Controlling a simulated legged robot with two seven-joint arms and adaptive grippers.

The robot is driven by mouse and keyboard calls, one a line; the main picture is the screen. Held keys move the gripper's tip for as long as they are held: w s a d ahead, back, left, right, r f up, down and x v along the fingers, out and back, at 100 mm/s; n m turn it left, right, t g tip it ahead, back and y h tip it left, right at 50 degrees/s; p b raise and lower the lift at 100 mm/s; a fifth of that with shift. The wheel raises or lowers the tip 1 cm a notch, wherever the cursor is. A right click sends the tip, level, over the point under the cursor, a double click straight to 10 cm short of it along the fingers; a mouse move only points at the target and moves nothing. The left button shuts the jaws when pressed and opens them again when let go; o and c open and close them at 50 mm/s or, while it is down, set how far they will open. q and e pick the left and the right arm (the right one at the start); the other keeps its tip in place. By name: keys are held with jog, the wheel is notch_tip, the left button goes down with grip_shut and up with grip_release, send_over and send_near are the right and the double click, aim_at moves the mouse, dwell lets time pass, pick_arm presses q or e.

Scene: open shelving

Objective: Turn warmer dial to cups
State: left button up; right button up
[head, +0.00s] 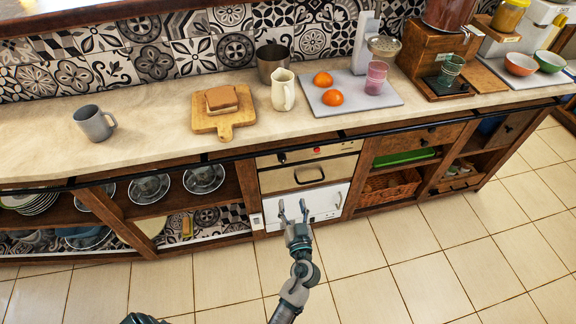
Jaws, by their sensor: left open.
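A built-in warmer unit sits under the counter in the middle of the head view. Its cream top panel (335,150) carries a dark dial (282,157) at the left and a small red spot to the right of it. Markings on the dial are too small to read. Below is a cream drawer front (310,173) with a dark handle, then a white lower front (330,197). My left gripper (292,205) is open and empty, fingers pointing up in front of the white lower front, below the dial in the picture. I cannot tell whether it touches that front. My right gripper is not in view.
The counter (160,160) above holds a grey mug (94,123), bread on a wooden board (222,122), a cream pitcher (283,91) and a grey tray (345,104) with oranges. Open shelves with plates and baskets flank the unit. The tiled floor (400,250) is clear.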

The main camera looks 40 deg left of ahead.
aim_at(283, 162)
pick_arm(q)
jog(key=x, duration=1.6)
jog(key=shift+r, duration=0.25)
jog(key=shift+w+a, duration=0.4)
jog(key=shift+a, duration=0.2)
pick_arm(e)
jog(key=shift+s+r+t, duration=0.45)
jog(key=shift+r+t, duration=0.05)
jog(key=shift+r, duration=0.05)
pick_arm(q)
grip_shut()
jog(key=shift+r+m, duration=0.1)
jog(key=shift+m, duration=0.2)
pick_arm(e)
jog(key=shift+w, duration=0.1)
pick_arm(q)
jog(key=m+p, duration=0.1)
jog(key=m, duration=0.5)
jog(key=m+p, duration=0.2)
jog(key=m, duration=0.5)
jog(key=shift+w+d+g+p, duration=0.15)
jog(key=shift+d+g+p, duration=0.15)
jog(key=shift+g, duration=0.1)
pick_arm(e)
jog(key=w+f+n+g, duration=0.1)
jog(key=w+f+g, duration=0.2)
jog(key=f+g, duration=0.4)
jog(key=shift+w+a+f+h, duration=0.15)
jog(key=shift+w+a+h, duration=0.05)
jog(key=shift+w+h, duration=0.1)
